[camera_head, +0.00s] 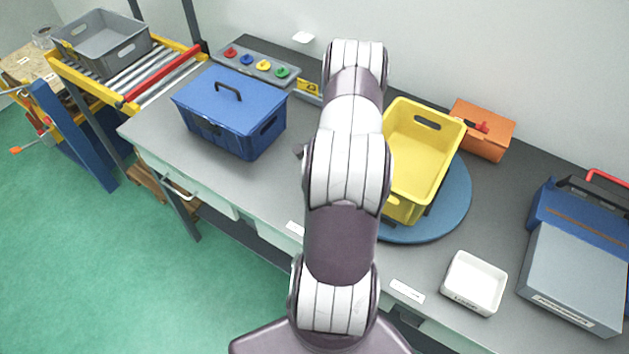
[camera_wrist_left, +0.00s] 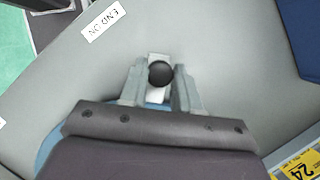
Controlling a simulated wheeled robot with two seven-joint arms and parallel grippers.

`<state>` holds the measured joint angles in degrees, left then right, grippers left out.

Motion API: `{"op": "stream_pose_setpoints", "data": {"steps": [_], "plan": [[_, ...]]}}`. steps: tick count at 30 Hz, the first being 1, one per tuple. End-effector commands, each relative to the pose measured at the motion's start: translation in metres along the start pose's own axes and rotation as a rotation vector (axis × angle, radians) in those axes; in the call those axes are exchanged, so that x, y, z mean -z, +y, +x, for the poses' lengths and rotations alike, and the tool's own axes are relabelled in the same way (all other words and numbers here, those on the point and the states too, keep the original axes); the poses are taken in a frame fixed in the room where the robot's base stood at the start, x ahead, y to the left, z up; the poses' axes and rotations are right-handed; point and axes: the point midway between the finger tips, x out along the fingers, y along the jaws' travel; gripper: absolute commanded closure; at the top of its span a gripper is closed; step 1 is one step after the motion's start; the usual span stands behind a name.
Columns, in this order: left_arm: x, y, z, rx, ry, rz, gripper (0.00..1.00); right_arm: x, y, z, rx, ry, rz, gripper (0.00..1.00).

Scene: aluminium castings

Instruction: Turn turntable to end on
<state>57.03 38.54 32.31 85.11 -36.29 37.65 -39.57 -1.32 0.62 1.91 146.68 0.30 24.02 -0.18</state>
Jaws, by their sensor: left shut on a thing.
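The blue turntable (camera_head: 462,205) lies on the grey bench with a yellow crate (camera_head: 440,165) standing on it, its long side running away from me. My left arm covers the turntable's left part and hides my left gripper in the head view. In the left wrist view my left gripper (camera_wrist_left: 160,88) is shut on a round black knob (camera_wrist_left: 160,74) on a pale bar. A bit of the blue turntable (camera_wrist_left: 46,148) shows below the gripper. An "END ON" label (camera_wrist_left: 105,22) appears upside down on the bench, apart from the knob. My right gripper is not in view.
A blue lidded box (camera_head: 230,108) stands left of my arm, with a button panel (camera_head: 255,66) behind it. An orange box (camera_head: 483,130) stands behind the turntable. A white tray (camera_head: 474,284) and a blue-grey case (camera_head: 575,270) stand at the right.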

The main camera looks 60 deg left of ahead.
Motion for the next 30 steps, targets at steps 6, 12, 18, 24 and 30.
{"op": "stream_pose_setpoints", "data": {"steps": [6, 12, 18, 24, 30], "plan": [[0.000, -0.004, -0.002, 0.011, 0.002, 0.003, 1.00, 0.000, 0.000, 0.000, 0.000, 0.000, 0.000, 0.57], [0.000, -0.005, -0.003, 0.013, 0.003, 0.002, 0.59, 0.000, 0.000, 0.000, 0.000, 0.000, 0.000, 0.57], [0.000, -0.004, -0.002, 0.009, 0.002, 0.002, 0.44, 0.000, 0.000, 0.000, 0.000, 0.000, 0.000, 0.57], [0.000, -0.004, -0.007, 0.009, 0.001, 0.002, 0.44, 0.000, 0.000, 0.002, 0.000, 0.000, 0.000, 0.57], [0.001, -0.004, -0.051, 0.013, 0.004, 0.001, 0.44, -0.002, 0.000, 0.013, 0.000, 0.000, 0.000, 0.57]]}}
